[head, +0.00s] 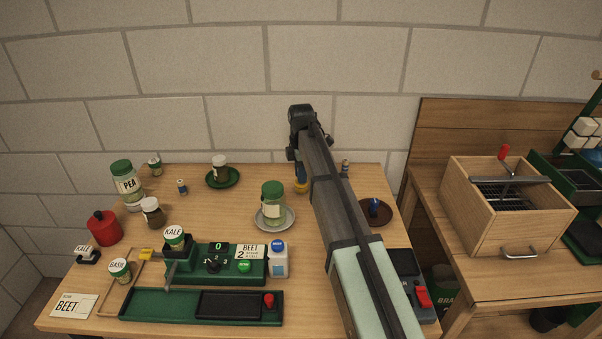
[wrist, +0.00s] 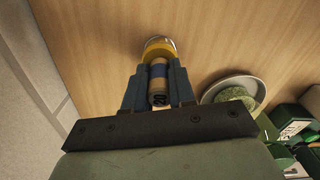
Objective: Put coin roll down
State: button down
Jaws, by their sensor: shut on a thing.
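The coin roll (wrist: 158,84), tan with a blue band and a dark number on its near end, is between my gripper's (wrist: 159,75) two blue fingers in the wrist view. The gripper is shut on it. A yellow round thing with a pale rim (wrist: 160,47) lies just beyond the fingertips; I cannot tell whether the roll touches it. In the head view my arm hides most of the gripper, and the yellow thing (head: 301,188) shows beside the arm over the table (head: 330,238). The roll is not clearly visible there.
A green-lidded jar (head: 273,203) stands on a grey saucer (head: 259,226) left of my arm. A brown saucer (head: 384,221) with a blue item (head: 374,206) is to the right. A green seed machine (head: 225,265) stands in front. Bare wood lies around the back middle.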

jog(key=shift+f, duration=0.15)
jog(key=c, duration=0.9)
grip_release()
jog(key=shift+c, duration=0.2)
jog(key=shift+r, duration=0.2)
notch_tip(320, 180, up, 12)
